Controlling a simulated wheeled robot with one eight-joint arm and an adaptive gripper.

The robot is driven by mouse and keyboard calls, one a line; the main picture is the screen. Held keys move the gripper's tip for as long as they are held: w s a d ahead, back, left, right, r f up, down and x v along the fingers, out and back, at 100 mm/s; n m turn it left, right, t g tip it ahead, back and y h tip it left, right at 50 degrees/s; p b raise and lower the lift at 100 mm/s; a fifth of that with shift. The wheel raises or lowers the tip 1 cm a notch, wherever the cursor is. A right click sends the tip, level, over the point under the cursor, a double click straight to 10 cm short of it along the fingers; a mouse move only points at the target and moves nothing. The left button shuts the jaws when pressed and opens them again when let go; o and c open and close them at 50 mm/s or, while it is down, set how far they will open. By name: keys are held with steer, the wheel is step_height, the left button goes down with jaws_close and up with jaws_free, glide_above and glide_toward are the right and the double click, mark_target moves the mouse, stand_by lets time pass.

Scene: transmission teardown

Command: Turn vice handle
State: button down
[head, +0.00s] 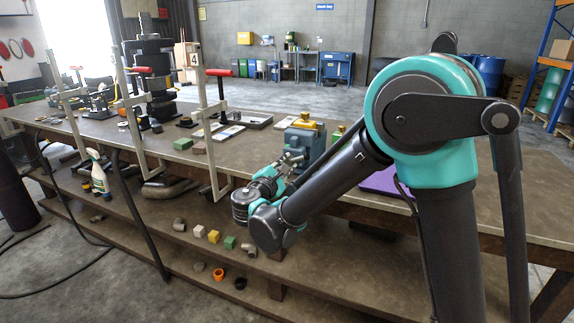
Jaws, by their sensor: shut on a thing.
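A blue-grey vice (308,140) stands at the front edge of the workbench (365,205), with a yellow part (303,123) at its top. My arm reaches down from the right to the vice's front side. My gripper (293,158) is at the front of the vice and shut on the vice handle. The handle is too small and too hidden by the fingers to tell its angle.
Clamps with red handles (219,73) stand along the bench edge to the left. A purple mat (385,180) lies behind my arm. Coloured blocks (213,236) and pipe fittings lie on the lower shelf. A spray bottle (98,172) stands at the left.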

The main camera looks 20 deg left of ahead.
stand_by(0.3)
steer(key=c, duration=1.3)
jaws_free()
steer(key=shift+s, duration=0.1)
steer(key=s, duration=1.1)
steer(key=shift+s+a, duration=0.4)
steer(key=shift+a, duration=0.05)
steer(key=shift+s, duration=0.1)
